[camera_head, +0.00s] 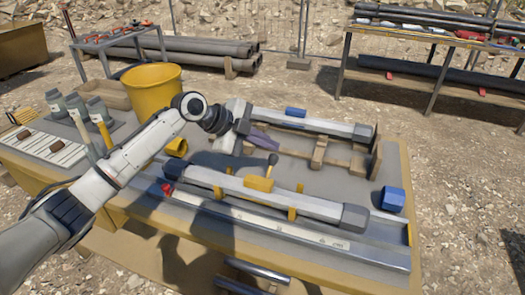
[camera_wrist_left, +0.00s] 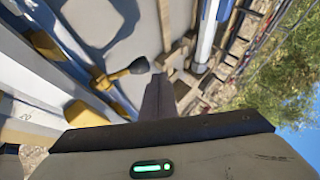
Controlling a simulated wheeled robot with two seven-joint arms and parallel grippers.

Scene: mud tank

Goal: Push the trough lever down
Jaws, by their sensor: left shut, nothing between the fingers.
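A yellow lever (camera_head: 261,182) with a dark rounded knob stands on the grey trough-like assembly (camera_head: 315,205) in the middle of the table. In the left wrist view the lever (camera_wrist_left: 106,79) lies left of my fingers, its dark knob pointing toward them. My left gripper (camera_head: 272,145) is above the table, behind the lever's knob in the head view. Its purple-grey fingers also show in the left wrist view (camera_wrist_left: 158,85), shut and empty. They appear apart from the lever. My right gripper is not in view.
The table (camera_head: 145,222) also carries a yellow bucket (camera_head: 152,88), grey bottles (camera_head: 76,104), a blue block (camera_head: 393,199) and a second long bar (camera_head: 312,124) at the back. A rack with dark pipes (camera_head: 425,75) stands at the back right. Gravel surrounds the table.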

